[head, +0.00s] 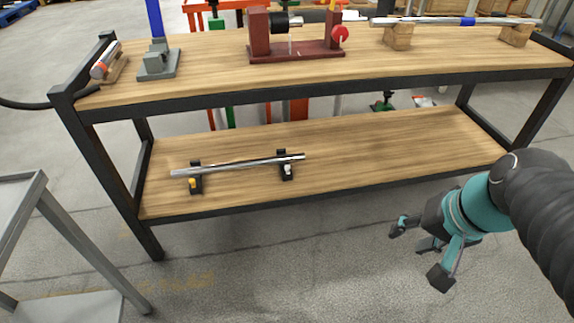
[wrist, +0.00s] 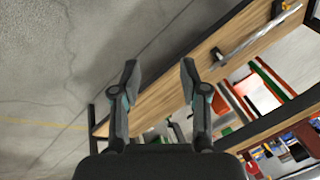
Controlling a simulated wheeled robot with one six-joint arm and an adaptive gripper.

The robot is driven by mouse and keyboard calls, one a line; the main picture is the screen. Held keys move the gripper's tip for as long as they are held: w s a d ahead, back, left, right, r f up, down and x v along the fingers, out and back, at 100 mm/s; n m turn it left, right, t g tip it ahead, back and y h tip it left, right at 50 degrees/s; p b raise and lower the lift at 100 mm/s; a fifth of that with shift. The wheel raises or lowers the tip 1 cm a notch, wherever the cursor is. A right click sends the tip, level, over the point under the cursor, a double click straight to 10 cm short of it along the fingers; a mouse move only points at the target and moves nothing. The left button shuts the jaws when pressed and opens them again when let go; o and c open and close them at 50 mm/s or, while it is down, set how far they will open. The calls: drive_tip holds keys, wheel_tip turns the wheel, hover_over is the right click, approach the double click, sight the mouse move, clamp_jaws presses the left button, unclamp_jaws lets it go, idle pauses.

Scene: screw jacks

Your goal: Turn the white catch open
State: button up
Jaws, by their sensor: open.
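The white catch (head: 289,170) is a small white piece on the right-hand black holder (head: 286,158) on the lower shelf. A silver rod (head: 235,165) lies across this holder and a left holder (head: 195,178) that has a yellow catch (head: 193,183). My gripper (head: 415,253) is open and empty, in front of the shelf's right part, well to the right of the white catch and apart from it. In the wrist view, my open fingers (wrist: 159,75) have nothing between them, and the rod (wrist: 262,33) shows at upper right; the white catch cannot be made out there.
The workbench's lower shelf (head: 400,140) is bare right of the rod. The upper top (head: 210,75) overhangs it and carries a red fixture (head: 298,50), a grey block (head: 158,62) and a long rod. A grey cart (head: 20,200) stands at left. Floor in front is clear.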

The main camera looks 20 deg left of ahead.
sight(289, 168)
drive_tip(key=w+a+f+m+g+y, duration=0.2)
drive_tip(key=w+a+f+m+y, duration=0.3)
drive_tip(key=w+a, duration=0.5)
drive_tip(key=w+a+f+m+g+y, duration=0.3)
drive_tip(key=w+a+y, duration=0.35)
drive_tip(key=a, duration=0.55)
drive_tip(key=w+a+f+m+t, duration=0.1)
drive_tip(key=w+f+m+t, duration=0.6)
drive_tip(key=f, duration=0.4)
drive_tip(key=w+a+f+m+t, duration=0.2)
drive_tip(key=w+f+m+t, duration=0.2)
drive_tip(key=w+f+m, duration=0.55)
drive_tip(key=shift+n+y, duration=0.25)
drive_tip(key=shift+n, duration=0.7)
drive_tip(key=x, duration=0.4)
drive_tip(key=f+x, duration=0.1)
drive_tip(key=x, duration=0.7)
drive_tip(key=shift+s+a+f, duration=0.2)
drive_tip(key=shift+s+a, duration=0.1)
drive_tip(key=shift+a, duration=0.1)
drive_tip(key=shift+c, duration=0.2)
clamp_jaws()
